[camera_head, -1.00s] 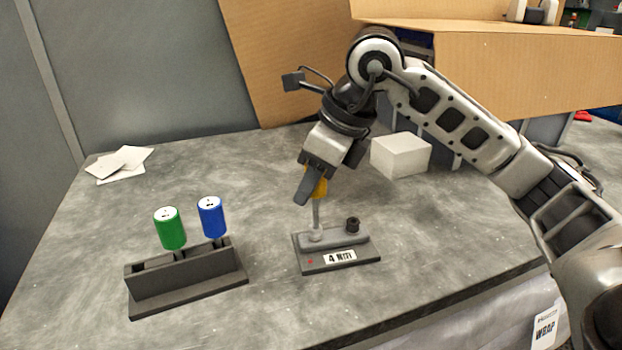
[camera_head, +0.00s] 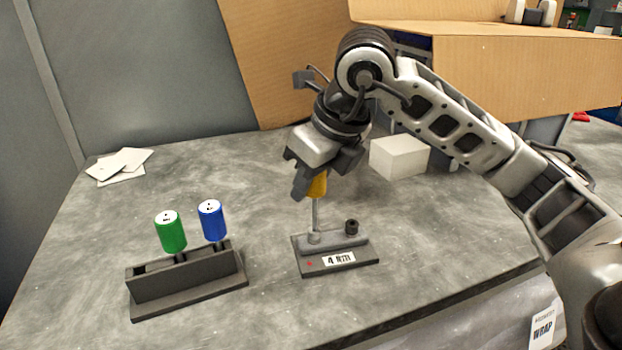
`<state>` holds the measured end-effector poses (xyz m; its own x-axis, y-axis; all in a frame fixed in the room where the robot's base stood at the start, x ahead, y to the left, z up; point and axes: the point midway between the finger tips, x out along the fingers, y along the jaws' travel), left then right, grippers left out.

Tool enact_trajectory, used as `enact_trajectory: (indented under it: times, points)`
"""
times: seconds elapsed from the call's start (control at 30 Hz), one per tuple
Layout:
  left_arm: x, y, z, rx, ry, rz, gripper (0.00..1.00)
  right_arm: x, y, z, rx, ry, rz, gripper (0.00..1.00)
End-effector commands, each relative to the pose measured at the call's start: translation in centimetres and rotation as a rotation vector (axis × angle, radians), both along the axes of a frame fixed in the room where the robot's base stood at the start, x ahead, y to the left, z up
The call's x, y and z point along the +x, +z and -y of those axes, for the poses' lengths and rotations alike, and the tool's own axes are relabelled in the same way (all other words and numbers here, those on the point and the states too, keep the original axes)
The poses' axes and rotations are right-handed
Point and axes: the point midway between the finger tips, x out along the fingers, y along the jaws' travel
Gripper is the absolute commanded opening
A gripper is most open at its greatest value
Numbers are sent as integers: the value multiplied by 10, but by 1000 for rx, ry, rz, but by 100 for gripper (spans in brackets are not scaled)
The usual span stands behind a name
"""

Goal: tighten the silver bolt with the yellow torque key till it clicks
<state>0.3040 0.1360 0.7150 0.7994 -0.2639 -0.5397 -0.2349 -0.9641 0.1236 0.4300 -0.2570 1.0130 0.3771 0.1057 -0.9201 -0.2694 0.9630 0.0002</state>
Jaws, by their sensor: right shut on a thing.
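My right gripper (camera_head: 308,185) is shut on the yellow torque key (camera_head: 318,187), whose handle shows partly between the fingers. The key's thin shaft (camera_head: 315,216) points straight down to the left end of the grey block (camera_head: 337,257) labelled "4 Nm". Its tip meets a light round spot there; the silver bolt (camera_head: 314,238) is mostly covered by the tip, and I cannot tell how well it is seated. A dark bolt (camera_head: 351,227) stands at the block's right end. My left gripper is not in view.
A dark rack (camera_head: 188,279) at the left holds a green-handled key (camera_head: 170,232) and a blue-handled key (camera_head: 212,221). A white box (camera_head: 399,157) stands behind the block to the right. White papers (camera_head: 120,165) lie at the back left. Table between rack and block is clear.

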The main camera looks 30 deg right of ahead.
Motion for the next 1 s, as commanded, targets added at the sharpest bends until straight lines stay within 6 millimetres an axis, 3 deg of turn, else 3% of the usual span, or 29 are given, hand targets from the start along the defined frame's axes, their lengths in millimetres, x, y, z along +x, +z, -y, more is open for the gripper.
enact_trajectory:
  times: [1.0]
  points:
    - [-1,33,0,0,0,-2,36,0,43,0,1,1,1,4]
